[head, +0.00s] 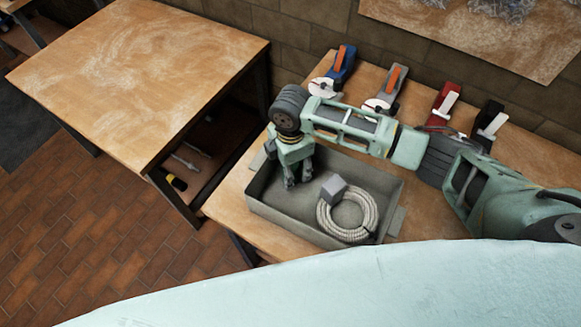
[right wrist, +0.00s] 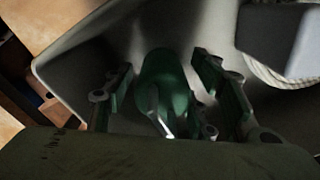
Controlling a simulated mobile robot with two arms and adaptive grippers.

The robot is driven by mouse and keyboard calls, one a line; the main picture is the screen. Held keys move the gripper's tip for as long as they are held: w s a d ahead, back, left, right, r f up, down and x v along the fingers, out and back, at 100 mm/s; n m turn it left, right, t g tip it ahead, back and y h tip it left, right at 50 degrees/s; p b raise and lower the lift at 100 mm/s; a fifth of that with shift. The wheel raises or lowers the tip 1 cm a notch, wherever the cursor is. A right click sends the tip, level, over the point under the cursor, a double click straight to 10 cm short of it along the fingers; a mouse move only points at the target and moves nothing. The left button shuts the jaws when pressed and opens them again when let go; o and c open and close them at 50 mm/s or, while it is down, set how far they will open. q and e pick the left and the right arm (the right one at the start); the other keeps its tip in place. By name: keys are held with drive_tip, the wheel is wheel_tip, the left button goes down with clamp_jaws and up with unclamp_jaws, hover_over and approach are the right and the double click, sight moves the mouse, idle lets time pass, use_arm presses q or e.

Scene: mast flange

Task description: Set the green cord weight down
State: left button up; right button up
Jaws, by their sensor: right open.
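The green cord weight (right wrist: 162,78) is a dark green rounded body with a pale metal piece at its near end. It rests on or just over the tray floor in the right wrist view; contact is hard to judge in the shadow. My right gripper (right wrist: 168,82) is open, with its fingers apart on both sides of the weight. In the head view my right gripper (head: 293,180) reaches down into the left part of the grey tray (head: 278,215) and hides the weight. My left gripper is not in view.
A coiled pale cord (head: 348,222) with a grey block (head: 334,187) lies in the tray's right part. Behind the tray, blue (head: 343,62), grey, red (head: 443,104) and black (head: 488,122) clamp-like tools line the bench. A second wooden table (head: 140,75) stands left, its top bare.

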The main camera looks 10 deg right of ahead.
wheel_tip(320, 180, up, 12)
drive_tip(key=shift+f+b, duration=0.2)
drive_tip(key=shift+b, duration=0.5)
